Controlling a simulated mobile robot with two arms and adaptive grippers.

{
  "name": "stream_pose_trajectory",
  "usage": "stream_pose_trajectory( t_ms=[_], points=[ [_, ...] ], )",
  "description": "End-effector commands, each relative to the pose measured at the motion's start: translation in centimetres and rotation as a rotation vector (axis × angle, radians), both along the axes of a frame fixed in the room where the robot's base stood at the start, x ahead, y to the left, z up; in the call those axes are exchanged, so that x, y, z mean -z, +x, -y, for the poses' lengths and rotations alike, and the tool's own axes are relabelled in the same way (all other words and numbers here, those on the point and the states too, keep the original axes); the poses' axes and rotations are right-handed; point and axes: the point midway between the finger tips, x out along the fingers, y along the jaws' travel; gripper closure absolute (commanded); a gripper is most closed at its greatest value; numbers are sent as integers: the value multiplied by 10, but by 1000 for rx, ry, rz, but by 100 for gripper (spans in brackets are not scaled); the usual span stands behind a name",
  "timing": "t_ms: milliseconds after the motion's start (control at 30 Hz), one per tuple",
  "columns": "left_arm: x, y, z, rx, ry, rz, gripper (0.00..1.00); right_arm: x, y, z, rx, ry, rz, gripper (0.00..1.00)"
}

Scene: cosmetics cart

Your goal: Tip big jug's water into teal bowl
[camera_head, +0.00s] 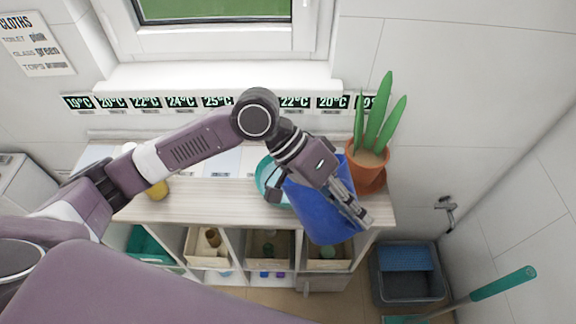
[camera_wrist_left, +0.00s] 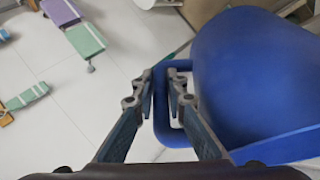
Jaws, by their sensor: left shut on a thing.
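The big blue jug (camera_head: 312,212) is over the front right of the cart top in the head view, beside and partly in front of the teal bowl (camera_head: 264,178). It looks tilted; its mouth and any water do not show. My left gripper (camera_head: 358,212) is shut on the jug's handle. In the left wrist view the fingers (camera_wrist_left: 165,88) close around the blue handle (camera_wrist_left: 162,125), with the jug's body (camera_wrist_left: 265,75) to the right. Most of the bowl is hidden behind my arm and the jug. My right gripper is not in view.
A potted cactus (camera_head: 368,172) stands close to the right of the jug. A yellow item (camera_head: 156,190) is at the left of the wooden top (camera_head: 215,200). Open shelves with bins (camera_head: 205,250) lie below. A grey bucket (camera_head: 405,275) is on the floor at right.

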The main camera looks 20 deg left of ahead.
Motion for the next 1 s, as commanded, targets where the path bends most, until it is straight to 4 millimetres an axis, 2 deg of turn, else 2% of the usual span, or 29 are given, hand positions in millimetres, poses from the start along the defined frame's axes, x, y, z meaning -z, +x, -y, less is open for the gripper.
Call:
stream_pose_trajectory(
  t_ms=[33, 200, 500, 1000],
  points=[
    [-4, -3, 3, 3, 18, 15, 100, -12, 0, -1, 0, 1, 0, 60],
    [3, -8, 10, 4, 83, 69, 100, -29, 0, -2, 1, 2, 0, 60],
    [34, -20, 23, 5, 185, 153, 100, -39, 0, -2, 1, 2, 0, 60],
    [67, -33, 41, 3, 366, 303, 100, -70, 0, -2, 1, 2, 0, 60]
  ],
)
